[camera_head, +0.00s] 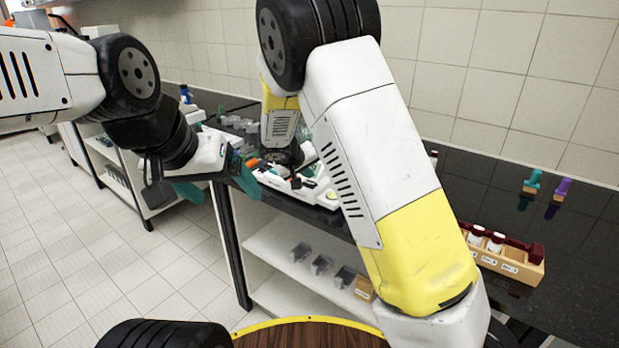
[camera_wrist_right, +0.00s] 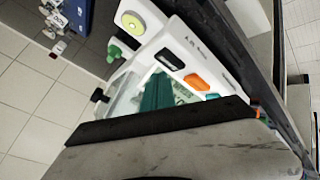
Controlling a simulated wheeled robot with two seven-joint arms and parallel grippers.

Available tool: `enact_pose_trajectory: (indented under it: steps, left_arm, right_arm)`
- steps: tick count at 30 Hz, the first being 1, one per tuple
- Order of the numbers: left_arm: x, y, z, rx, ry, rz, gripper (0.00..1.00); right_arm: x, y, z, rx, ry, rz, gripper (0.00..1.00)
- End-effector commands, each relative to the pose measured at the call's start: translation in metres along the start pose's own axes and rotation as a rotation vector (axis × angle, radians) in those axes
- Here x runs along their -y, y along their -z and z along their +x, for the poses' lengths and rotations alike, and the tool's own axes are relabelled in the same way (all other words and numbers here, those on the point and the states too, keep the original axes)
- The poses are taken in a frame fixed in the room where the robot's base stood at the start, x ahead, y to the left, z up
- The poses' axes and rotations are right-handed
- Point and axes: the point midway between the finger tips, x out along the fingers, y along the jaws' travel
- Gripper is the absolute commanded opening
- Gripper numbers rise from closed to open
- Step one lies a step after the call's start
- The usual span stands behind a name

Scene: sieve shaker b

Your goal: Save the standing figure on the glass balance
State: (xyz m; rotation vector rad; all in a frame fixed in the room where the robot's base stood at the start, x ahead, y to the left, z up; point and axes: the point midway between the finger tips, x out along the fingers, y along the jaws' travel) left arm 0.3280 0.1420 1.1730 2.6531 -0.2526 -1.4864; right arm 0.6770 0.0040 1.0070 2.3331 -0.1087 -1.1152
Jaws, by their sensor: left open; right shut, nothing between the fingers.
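The white balance (camera_head: 322,196) stands on the dark bench, partly hidden behind my right arm. In the right wrist view its panel (camera_wrist_right: 185,52) shows a dark button (camera_wrist_right: 168,59), an orange button (camera_wrist_right: 197,82) and a teal button (camera_wrist_right: 212,97); the labels are too small to read. A greenish display shows beside the fingers, its figure unreadable. My right gripper (camera_wrist_right: 156,92) is shut and empty, its teal fingers over the display side of the panel; contact cannot be told. My left gripper (camera_head: 217,186) is open and empty, at the bench's front edge, left of the balance.
A wooden rack (camera_head: 505,262) with dark red and white pieces stands at the right of the bench. Teal (camera_head: 532,181) and purple (camera_head: 561,189) stamp-like items stand behind it. Small clear containers (camera_head: 320,264) sit on the shelf below. Bench space between balance and rack is partly hidden by my arm.

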Motion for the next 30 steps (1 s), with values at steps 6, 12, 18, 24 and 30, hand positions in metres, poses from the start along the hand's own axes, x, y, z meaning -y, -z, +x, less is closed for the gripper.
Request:
enact_pose_trajectory:
  steps: [6, 12, 18, 24, 30]
  left_arm:
    - [0.0000, 0.0000, 0.0000, 0.000, 0.000, 0.000, 0.85]
    - [0.0000, 0.0000, 0.0000, 0.000, 0.000, 0.000, 0.85]
    - [0.0000, 0.0000, 0.0000, 0.000, 0.000, 0.000, 0.85]
    - [0.0000, 0.0000, 0.0000, 0.000, 0.000, 0.000, 0.85]
    - [0.0000, 0.0000, 0.0000, 0.000, 0.000, 0.000, 0.85]
  right_arm:
    - [0.0000, 0.0000, 0.0000, 0.000, 0.000, 0.000, 0.00]
    - [0.0000, 0.0000, 0.0000, 0.000, 0.000, 0.000, 0.00]
    - [0.0000, 0.0000, 0.0000, 0.000, 0.000, 0.000, 0.00]
    - [0.0012, -0.0013, 0.0015, 0.000, 0.000, -0.001, 0.00]
    - [0.0046, -0.0045, 0.0057, 0.001, 0.000, -0.002, 0.00]
